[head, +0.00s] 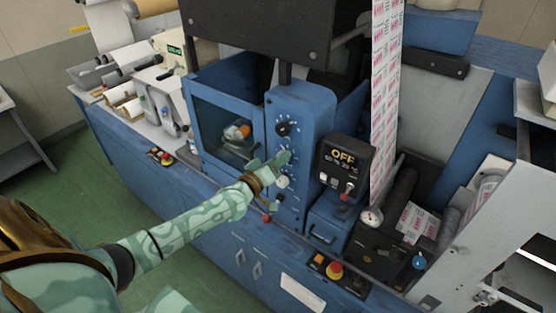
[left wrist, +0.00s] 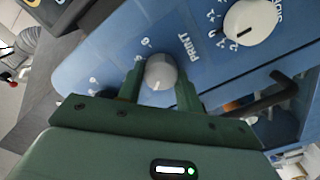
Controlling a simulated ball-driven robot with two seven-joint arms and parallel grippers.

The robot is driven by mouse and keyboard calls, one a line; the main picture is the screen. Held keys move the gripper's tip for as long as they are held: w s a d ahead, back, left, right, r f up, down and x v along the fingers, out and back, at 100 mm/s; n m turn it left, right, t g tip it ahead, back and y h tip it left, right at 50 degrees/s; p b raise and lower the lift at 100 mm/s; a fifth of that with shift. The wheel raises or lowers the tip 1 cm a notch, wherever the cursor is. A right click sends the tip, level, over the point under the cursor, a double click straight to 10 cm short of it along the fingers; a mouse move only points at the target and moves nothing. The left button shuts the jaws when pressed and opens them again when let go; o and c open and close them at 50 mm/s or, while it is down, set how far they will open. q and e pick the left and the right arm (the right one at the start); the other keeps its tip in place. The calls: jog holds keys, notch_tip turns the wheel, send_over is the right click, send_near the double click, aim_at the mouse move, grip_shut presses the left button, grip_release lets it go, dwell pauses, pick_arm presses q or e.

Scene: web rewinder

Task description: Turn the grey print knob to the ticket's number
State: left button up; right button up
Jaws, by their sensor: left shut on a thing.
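The grey print knob (left wrist: 161,70) sits on a blue panel (left wrist: 112,58), beside the word PRINT and a ring of small white numbers. My left gripper (left wrist: 160,80) is shut on it, one green finger on each side. A small dark mark shows near the knob's lower edge; I cannot tell which number it points to. In the head view my left gripper (head: 281,160) reaches the blue control box (head: 307,112) and hides the grey knob. I cannot make out the ticket or its number. My right gripper is not in view.
A larger white knob (left wrist: 250,22) is close to the print knob; it also shows below my gripper in the head view (head: 282,181). A black knob (head: 283,129) is above. To the right are a display reading OFF (head: 343,156) and a printed web (head: 385,90).

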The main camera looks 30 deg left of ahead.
pick_arm(q)
jog(key=shift+n, duration=0.5)
jog(key=o, duration=1)
jog(key=s, duration=0.5)
jog(key=s+a, duration=0.1)
jog(key=s, duration=1)
jog(key=shift+s+a, duration=0.15)
